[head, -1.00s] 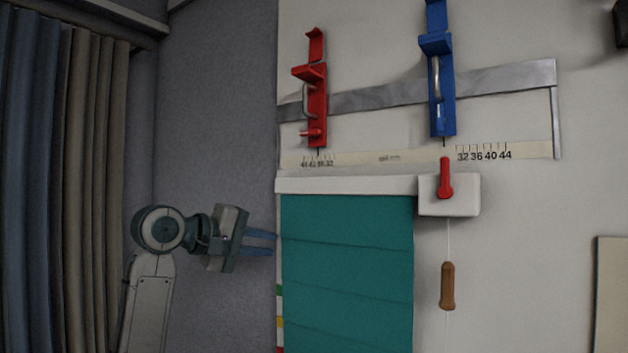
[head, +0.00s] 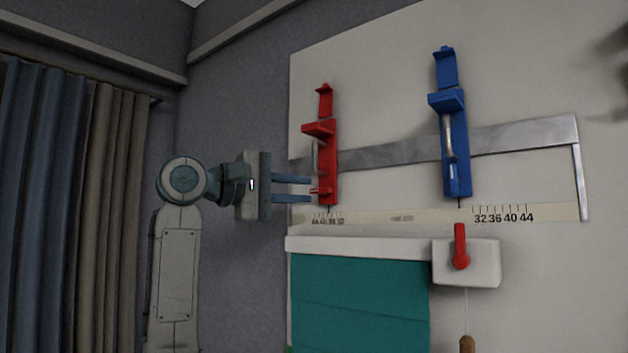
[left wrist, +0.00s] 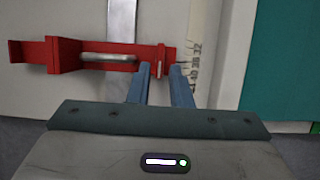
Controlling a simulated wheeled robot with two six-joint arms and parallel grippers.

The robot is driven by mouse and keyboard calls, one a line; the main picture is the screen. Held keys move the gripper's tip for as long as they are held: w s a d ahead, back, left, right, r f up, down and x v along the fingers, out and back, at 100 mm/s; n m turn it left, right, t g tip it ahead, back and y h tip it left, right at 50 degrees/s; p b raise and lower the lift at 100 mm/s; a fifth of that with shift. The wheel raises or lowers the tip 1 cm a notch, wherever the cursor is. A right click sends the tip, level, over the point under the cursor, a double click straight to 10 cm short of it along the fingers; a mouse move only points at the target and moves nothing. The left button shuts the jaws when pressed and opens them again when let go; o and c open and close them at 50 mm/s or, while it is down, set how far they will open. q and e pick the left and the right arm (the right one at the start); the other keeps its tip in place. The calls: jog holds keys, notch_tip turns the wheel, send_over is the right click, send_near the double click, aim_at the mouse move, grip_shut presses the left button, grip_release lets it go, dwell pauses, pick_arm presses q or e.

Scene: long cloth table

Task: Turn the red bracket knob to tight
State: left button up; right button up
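The red bracket (head: 327,150) sits on a grey metal rail on the pale board. Its small red knob (head: 320,190) sticks out near the lower end, above the number scale. In the left wrist view the red bracket (left wrist: 62,54) lies sideways, with its knob (left wrist: 161,60) at the right end. My left gripper (head: 310,190) comes in from the left with its two blue fingers apart. In the left wrist view the fingertips (left wrist: 160,70) are either side of the knob's line; I cannot tell whether they touch it. My right gripper is not in view.
A blue bracket (head: 454,140) sits on the same rail (head: 388,154) to the right. Below are a white box with a red lever (head: 460,247) and a teal blind (head: 360,305). Curtains (head: 60,200) hang at the left. Free board lies between the brackets.

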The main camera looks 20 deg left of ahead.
aim_at(317, 191)
pick_arm(q)
jog(key=p+x, duration=0.1)
jog(key=x, duration=0.1)
jog(key=shift+w+d+r, duration=0.1)
jog(key=shift+w+d, duration=0.05)
jog(key=shift+d, duration=0.1)
jog(key=shift+w+d, duration=0.2)
jog(key=shift+w, duration=0.2)
grip_shut()
